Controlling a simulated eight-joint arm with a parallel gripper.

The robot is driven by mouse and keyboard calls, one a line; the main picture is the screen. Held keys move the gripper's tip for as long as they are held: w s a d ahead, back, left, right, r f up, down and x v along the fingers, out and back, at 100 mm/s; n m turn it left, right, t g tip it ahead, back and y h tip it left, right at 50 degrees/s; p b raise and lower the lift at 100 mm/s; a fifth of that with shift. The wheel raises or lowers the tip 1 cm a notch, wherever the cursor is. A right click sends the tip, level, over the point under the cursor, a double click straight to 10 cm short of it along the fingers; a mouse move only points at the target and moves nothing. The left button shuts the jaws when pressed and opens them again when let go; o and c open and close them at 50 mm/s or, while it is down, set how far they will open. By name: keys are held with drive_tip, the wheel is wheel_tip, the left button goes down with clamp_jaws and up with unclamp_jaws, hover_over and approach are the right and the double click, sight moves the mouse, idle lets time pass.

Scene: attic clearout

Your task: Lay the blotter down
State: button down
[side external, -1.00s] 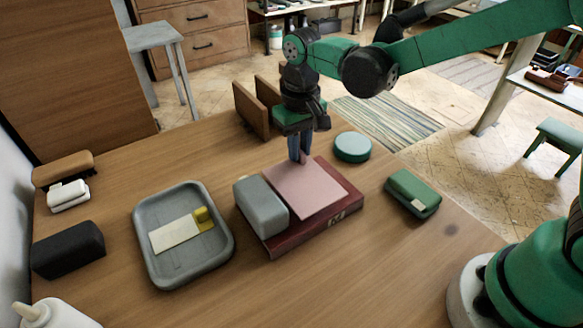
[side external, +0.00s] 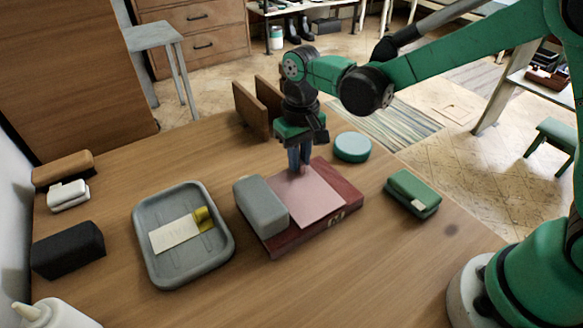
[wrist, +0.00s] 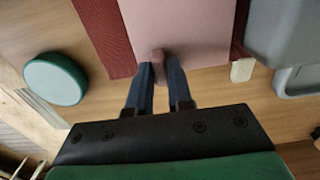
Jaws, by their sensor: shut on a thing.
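The blotter, a flat pink sheet (side external: 308,198), is over the dark red book (side external: 335,217) on the wooden table. My gripper (side external: 300,168) points down at the sheet's far edge. In the wrist view my gripper (wrist: 160,75) is shut on a small pinkish-brown tab at the edge of the pink sheet (wrist: 180,25). Red book cover (wrist: 103,35) shows beside the sheet. The sheet looks level and close to the cover; I cannot tell whether it touches. A grey block (side external: 260,206) is beside the sheet's left edge.
A grey tray (side external: 150,268) with a cream and yellow item stands left of the book. A teal round tin (side external: 352,147) and a green case (side external: 412,193) are to the right. Brown upright boards (side external: 250,110) stand behind my gripper.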

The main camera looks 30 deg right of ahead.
drive_tip(key=shift+f, duration=0.2)
drive_tip(key=c, duration=0.7)
unclamp_jaws()
drive_tip(key=shift+r, duration=2.85)
drive_tip(key=shift+d, duration=0.1)
drive_tip(key=s+d+r+t, duration=0.1)
drive_tip(key=s+d+t, duration=0.1)
drive_tip(key=s+d, duration=0.1)
drive_tip(key=s+d+r+t, duration=0.1)
drive_tip(key=s+d+t, duration=0.1)
drive_tip(key=s+d, duration=0.1)
drive_tip(key=s+d+r+t, duration=0.2)
drive_tip(key=s+t, duration=0.1)
drive_tip(key=shift+s+d, duration=0.35)
drive_tip(key=shift+d, duration=0.05)
